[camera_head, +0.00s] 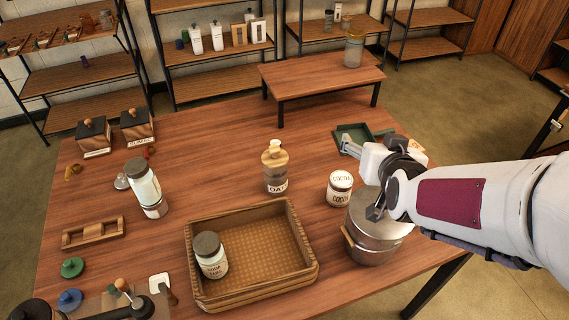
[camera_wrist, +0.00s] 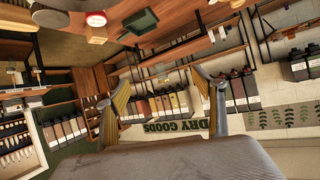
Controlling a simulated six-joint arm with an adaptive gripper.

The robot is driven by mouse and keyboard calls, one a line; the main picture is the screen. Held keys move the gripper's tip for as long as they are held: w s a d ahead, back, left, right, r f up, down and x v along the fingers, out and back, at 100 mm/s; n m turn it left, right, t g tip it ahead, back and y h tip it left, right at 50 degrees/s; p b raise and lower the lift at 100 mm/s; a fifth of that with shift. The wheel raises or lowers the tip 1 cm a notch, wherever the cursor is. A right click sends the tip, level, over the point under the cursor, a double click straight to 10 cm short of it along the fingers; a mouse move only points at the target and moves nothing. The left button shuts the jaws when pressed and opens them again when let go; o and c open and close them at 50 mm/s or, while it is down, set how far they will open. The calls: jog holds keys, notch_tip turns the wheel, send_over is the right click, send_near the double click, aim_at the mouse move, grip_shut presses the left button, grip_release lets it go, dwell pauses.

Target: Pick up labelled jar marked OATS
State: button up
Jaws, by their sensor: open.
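The jar marked OATS (camera_head: 275,172) stands upright on the wooden table in the head view, behind the wicker tray. It has a wooden lid with a pale knob, and its label is partly readable as "OA". My gripper (camera_head: 361,178) is to the right of this jar, above the area of the COCOA jar and the metal pot. Its two fingers are spread and empty. The open fingers (camera_wrist: 158,92) also show in the wrist view, with shelves and a "DRY GOODS" wall sign beyond them. I cannot make out the OATS jar in the wrist view.
The COCOA jar (camera_head: 340,189) and metal pot (camera_head: 374,240) stand right of the OATS jar. The wicker tray (camera_head: 300,276) holds a dark-lidded jar (camera_head: 211,256). A tall jar (camera_head: 146,187) stands left. A raised wooden stand (camera_head: 310,77) is behind. Table around OATS is clear.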

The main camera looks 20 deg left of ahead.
jog(key=w+a+f+n+t+y, duration=0.1)
jog(key=a+f, duration=0.2)
jog(key=a, duration=0.3)
jog(key=w+a+f+t+y, duration=0.1)
jog(key=a+f+y, duration=0.15)
jog(key=a, duration=0.35)
jog(key=n+t+y, duration=0.1)
jog(key=n, duration=0.1)
send_over(277, 171)
jog(key=s+d, duration=0.3)
notch_tip(277, 171, down, 5)
jog(key=shift+s+a+f+t+y, duration=0.1)
jog(key=shift+a+f+t+y, duration=0.25)
jog(key=shift+a+f, duration=0.15)
jog(key=shift+r, duration=0.1)
jog(key=shift+f, duration=4.15)
jog(key=shift+w+a+r, duration=0.15)
jog(key=shift+w+a, duration=0.05)
jog(key=shift+w, duration=0.2)
jog(key=shift+w+a, duration=0.2)
jog(key=shift+w, duration=0.1)
